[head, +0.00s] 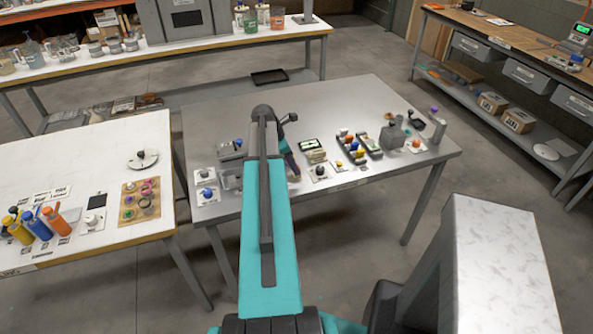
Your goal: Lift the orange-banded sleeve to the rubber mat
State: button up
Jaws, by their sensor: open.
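I cannot make out for certain which small item is the orange-banded sleeve. A small orange-topped piece (415,144) stands on a pale card at the right of the steel table. I cannot pick out the rubber mat for certain either. My gripper (293,177) points down over the front middle of the steel table, partly hidden by my teal arm. It is open, with nothing visible in it, left of the small orange-topped piece.
A white table (90,160) at left holds yellow, blue and orange bottles. The steel table's back middle is clear.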

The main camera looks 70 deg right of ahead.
jog(key=shift+x, duration=1.15)
jog(key=c, duration=1.1)
